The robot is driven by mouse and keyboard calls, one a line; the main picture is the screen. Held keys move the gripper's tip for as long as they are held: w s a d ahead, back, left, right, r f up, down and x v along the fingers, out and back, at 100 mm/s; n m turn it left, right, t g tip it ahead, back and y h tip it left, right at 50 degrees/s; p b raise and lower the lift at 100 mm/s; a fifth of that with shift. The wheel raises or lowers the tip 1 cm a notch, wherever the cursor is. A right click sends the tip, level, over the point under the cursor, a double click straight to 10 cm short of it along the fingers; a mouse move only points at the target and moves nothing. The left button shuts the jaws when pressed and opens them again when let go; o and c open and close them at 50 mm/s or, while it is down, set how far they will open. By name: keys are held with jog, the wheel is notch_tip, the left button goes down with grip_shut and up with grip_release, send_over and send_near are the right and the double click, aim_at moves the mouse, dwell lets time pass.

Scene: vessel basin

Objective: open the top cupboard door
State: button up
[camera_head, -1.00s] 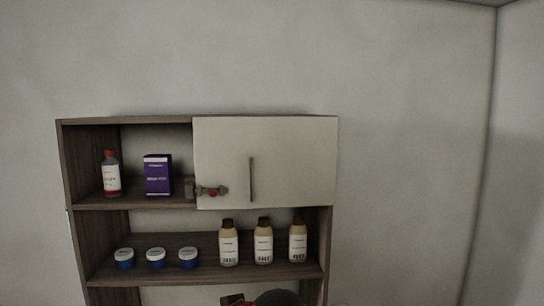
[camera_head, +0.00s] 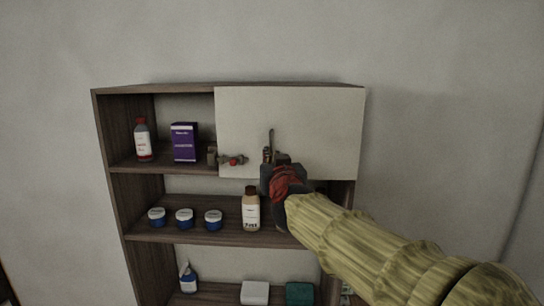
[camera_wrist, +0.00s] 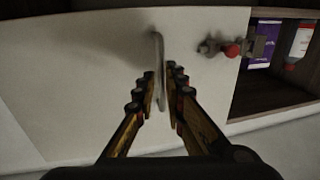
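The top cupboard door (camera_head: 315,120) is a pale flat panel covering the right part of the upper compartment and looks closed. Its thin vertical bar handle (camera_head: 271,138) also shows in the wrist view (camera_wrist: 160,62). A metal latch with a red knob (camera_head: 232,160) sits at the door's lower left edge, on the right in the wrist view (camera_wrist: 226,48). My gripper (camera_head: 272,157) is at the lower part of the handle. In the wrist view its fingers (camera_wrist: 162,88) stand on either side of the bar, parted, with no clear contact visible. My gripper hides the handle's lower end in the head view.
The open left compartment holds a red-capped bottle (camera_head: 143,140) and a purple box (camera_head: 185,142). Blue jars (camera_head: 184,219) and a brown-capped bottle (camera_head: 251,208) stand on the shelf below; my arm hides its right part. Left of the cupboard is bare wall.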

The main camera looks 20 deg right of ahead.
jog(key=shift+w+d, duration=0.1)
jog(key=shift+w, duration=1.35)
jog(key=shift+c, duration=0.8)
grip_shut()
jog(key=shift+s+f+b, duration=0.1)
jog(key=shift+s+b, duration=0.15)
jog(key=shift+b, duration=0.2)
